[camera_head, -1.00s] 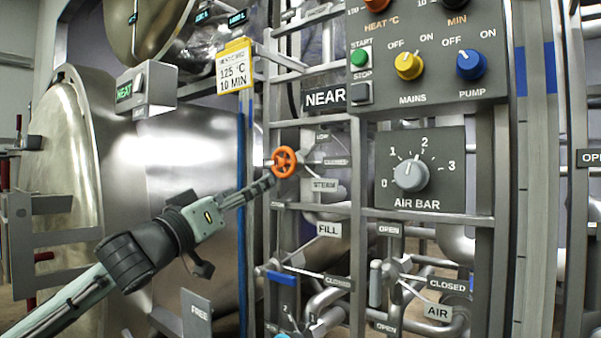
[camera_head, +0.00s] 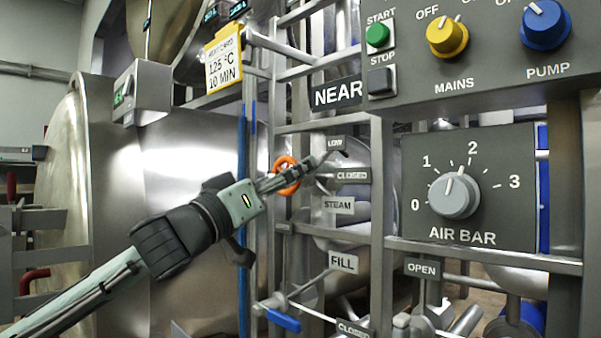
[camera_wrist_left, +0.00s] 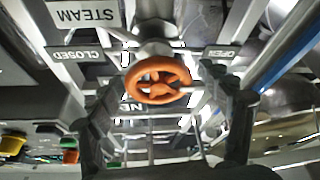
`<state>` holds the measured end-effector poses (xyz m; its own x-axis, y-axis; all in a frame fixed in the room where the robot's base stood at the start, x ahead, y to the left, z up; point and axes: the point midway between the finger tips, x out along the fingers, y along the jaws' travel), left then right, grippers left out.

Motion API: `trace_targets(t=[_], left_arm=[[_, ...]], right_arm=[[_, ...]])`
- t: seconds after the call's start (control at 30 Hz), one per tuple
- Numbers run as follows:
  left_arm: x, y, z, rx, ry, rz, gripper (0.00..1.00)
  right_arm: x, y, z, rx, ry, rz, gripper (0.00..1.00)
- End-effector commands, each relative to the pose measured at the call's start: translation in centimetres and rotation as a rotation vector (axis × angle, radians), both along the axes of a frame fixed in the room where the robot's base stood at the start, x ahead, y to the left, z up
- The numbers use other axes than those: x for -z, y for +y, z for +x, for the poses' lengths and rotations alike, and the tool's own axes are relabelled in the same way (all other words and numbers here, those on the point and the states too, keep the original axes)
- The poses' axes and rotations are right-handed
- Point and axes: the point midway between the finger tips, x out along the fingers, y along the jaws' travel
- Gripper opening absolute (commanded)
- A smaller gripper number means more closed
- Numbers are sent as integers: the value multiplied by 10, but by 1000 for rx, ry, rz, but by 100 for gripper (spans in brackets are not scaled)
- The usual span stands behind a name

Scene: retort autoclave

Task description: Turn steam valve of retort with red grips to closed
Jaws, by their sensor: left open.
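The steam valve is an orange handwheel (camera_head: 281,163) on the pipe frame, beside the STEAM label (camera_head: 339,205) and the CLOSED label (camera_head: 352,175). My left gripper (camera_head: 312,167) reaches in from the left, and its fingers cover part of the wheel in the head view. In the left wrist view the wheel (camera_wrist_left: 158,66) lies between the two spread fingers, with a gap on each side. The left gripper is open and empty. The STEAM plate (camera_wrist_left: 87,15) appears upside down there. Red grips (camera_head: 36,274) show at the far left. My right gripper is not in view.
Frame bars surround the wheel. The AIR BAR panel (camera_head: 420,160) and the upper switch panel (camera_head: 490,78) stand to the right. A blue-handled FILL valve (camera_head: 284,320) is below. A blue vertical pipe (camera_head: 242,250) runs left of the wheel, before the steel retort body (camera_head: 165,150).

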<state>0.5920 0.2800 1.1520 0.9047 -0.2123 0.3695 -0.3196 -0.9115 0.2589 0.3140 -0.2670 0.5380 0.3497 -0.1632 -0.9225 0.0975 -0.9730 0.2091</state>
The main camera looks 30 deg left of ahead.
Motion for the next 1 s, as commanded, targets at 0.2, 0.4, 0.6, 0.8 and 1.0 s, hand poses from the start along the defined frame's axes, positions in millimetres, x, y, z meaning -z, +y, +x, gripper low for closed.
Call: trace_targets(t=[0.2,0.4,0.6,0.8,1.0], left_arm=[[-2,-1,-3,-2,0,0,79],[-2,-1,-3,-2,1,-1,79],[-2,-1,-3,-2,1,-1,54],[-2,-1,-3,-2,1,-1,29],[-2,-1,-3,-1,-2,11,28]], right_arm=[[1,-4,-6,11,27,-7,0],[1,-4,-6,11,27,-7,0],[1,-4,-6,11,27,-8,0],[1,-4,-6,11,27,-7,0],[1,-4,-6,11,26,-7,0]])
